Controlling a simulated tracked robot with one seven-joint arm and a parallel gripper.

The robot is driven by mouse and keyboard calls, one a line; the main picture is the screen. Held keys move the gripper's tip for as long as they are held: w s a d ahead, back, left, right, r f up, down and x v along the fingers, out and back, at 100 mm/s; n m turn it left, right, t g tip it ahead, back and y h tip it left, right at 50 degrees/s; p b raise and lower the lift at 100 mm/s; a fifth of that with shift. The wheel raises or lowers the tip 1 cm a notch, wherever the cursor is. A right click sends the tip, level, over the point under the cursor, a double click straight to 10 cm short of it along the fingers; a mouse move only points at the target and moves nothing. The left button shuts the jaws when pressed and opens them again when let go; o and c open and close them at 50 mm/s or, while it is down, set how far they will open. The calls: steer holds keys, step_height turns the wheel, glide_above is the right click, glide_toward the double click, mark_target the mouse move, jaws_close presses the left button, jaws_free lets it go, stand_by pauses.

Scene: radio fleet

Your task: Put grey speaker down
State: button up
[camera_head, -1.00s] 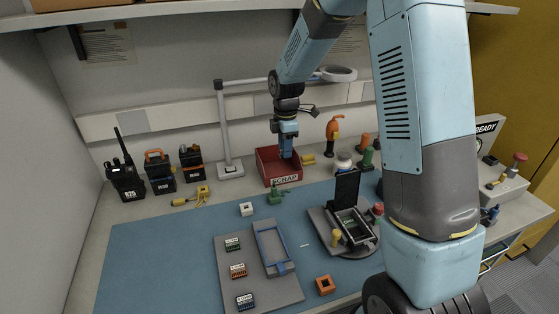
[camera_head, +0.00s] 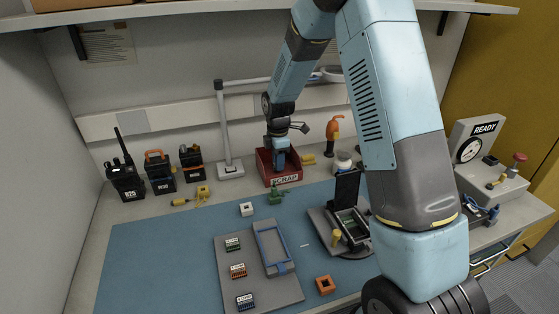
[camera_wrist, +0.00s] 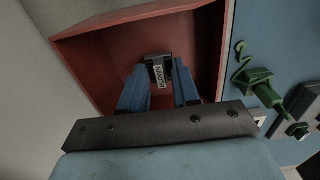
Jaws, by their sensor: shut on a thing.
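My gripper (camera_head: 281,167) points down into the red scrap bin (camera_head: 285,182) at the back of the bench. In the wrist view its two blue fingers (camera_wrist: 160,92) are shut on a small dark grey speaker (camera_wrist: 157,62) with a white label. The speaker is over or inside the red bin (camera_wrist: 110,62), between its walls. I cannot tell whether it touches the bin floor. In the head view the speaker is hidden by the gripper and the bin's front wall.
A green clamp (camera_head: 276,197) and a white block (camera_head: 247,209) lie in front of the bin. A lamp stand (camera_head: 228,150) rises to its left. Several radios (camera_head: 159,171) stand further left. An open fixture (camera_head: 348,228) sits to the right. The blue mat (camera_head: 170,250) has free room at left.

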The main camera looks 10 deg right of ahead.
steer(key=shift+f, duration=0.6)
steer(key=o, duration=1)
steer(key=shift+r, duration=0.15)
step_height(320, 180, up, 13)
